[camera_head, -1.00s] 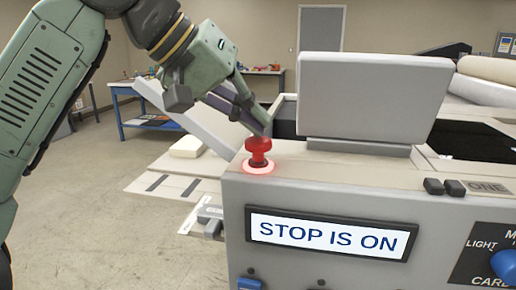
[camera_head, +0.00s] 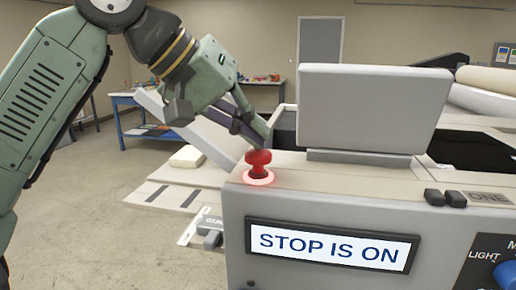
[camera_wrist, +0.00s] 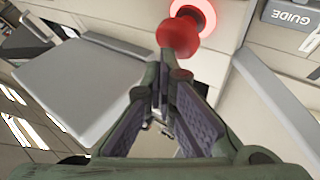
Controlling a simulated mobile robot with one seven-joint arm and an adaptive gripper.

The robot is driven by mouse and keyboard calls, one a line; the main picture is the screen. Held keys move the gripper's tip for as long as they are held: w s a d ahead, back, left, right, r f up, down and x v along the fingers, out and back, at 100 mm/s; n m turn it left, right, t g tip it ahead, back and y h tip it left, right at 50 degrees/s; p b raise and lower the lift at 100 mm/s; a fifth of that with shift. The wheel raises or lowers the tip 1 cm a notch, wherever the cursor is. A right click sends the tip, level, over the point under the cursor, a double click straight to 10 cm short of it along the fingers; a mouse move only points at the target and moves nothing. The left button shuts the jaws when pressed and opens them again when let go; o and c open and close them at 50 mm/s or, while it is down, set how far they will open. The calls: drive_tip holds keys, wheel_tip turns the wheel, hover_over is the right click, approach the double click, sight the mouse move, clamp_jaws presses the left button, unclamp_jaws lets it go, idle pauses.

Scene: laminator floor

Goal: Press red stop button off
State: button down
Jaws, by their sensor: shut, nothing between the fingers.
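The red stop button (camera_head: 258,163) stands upright on the top left corner of the grey machine, with a glowing red ring (camera_head: 258,177) around its base. A display (camera_head: 332,246) on the front panel reads "STOP IS ON". My gripper (camera_head: 262,140) is shut and empty, its fingertips just above and behind the button's head. In the wrist view the red button (camera_wrist: 180,37) lies just beyond the closed fingertips (camera_wrist: 165,62). I cannot tell whether the fingertips touch it.
A grey upright panel (camera_head: 372,108) stands on the machine right of the button. A blue table (camera_head: 150,125) stands behind on the left. The floor (camera_head: 75,215) at left is open.

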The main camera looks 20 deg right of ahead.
sight(255, 150)
drive_tip(key=shift+f, duration=0.1)
idle(0.4)
drive_tip(key=shift+f, duration=0.4)
drive_tip(key=shift+r, duration=0.15)
drive_tip(key=shift+r+p, duration=0.3)
drive_tip(key=shift+p, duration=0.1)
wheel_tip(255, 150, up, 5)
drive_tip(key=p, duration=0.4)
drive_tip(key=shift+f, duration=0.2)
drive_tip(key=shift+r, duration=0.7)
